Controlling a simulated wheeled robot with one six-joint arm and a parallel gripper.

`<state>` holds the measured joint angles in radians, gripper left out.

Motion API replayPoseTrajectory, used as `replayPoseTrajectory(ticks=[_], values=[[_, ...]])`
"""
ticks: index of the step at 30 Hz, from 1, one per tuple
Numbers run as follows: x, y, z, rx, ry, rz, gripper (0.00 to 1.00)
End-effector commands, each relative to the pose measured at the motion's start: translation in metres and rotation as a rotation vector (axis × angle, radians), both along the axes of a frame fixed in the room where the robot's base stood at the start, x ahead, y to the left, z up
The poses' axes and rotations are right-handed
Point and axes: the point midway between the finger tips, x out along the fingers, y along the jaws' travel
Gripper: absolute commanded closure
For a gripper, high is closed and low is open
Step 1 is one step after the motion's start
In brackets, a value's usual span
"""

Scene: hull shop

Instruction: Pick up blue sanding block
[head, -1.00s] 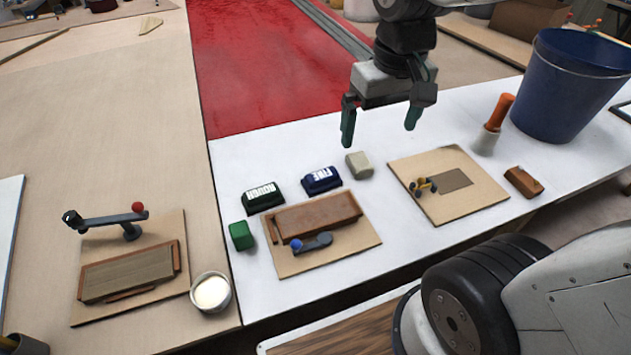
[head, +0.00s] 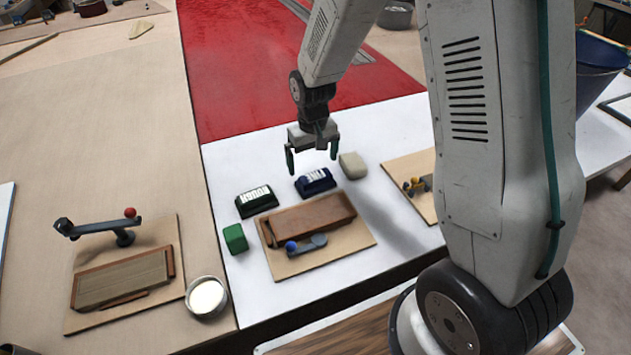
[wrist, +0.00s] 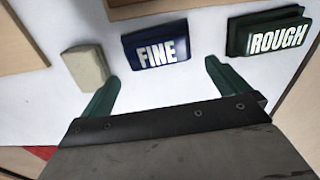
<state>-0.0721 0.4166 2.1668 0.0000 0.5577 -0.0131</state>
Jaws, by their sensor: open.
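The blue sanding block (head: 315,182), labelled FINE, lies on the white table top behind the brown wooden piece. It also shows in the wrist view (wrist: 155,52), just beyond and between my fingertips. My gripper (head: 312,162) is open and empty, pointing down above the blue block; in the wrist view its two green fingers (wrist: 160,82) are spread apart. A dark green block labelled ROUGH (head: 257,201) lies to the left of the blue one, and a beige block (head: 353,166) to its right. Neither finger visibly touches a block.
A board (head: 330,249) with the brown wooden piece (head: 312,219) and a blue-knobbed lever (head: 304,245) lies in front. A green cube (head: 235,239) and a cup of white stuff (head: 206,297) stand to the left. My arm hides much of the right side.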

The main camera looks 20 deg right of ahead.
Motion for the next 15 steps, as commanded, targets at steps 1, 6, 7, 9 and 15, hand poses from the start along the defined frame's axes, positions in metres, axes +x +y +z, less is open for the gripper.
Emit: replayPoseTrajectory(ticks=[1,6,7,9,15], values=[[-0.001,0.000,-0.006,0.000,0.003,0.000,0.00],[-0.001,-0.002,-0.030,0.000,0.004,-0.001,0.00],[-0.001,-0.002,-0.035,0.000,0.004,-0.001,0.00],[-0.001,-0.002,-0.045,0.000,0.004,-0.001,0.00],[0.000,-0.002,-0.057,0.000,0.000,-0.001,0.00]])
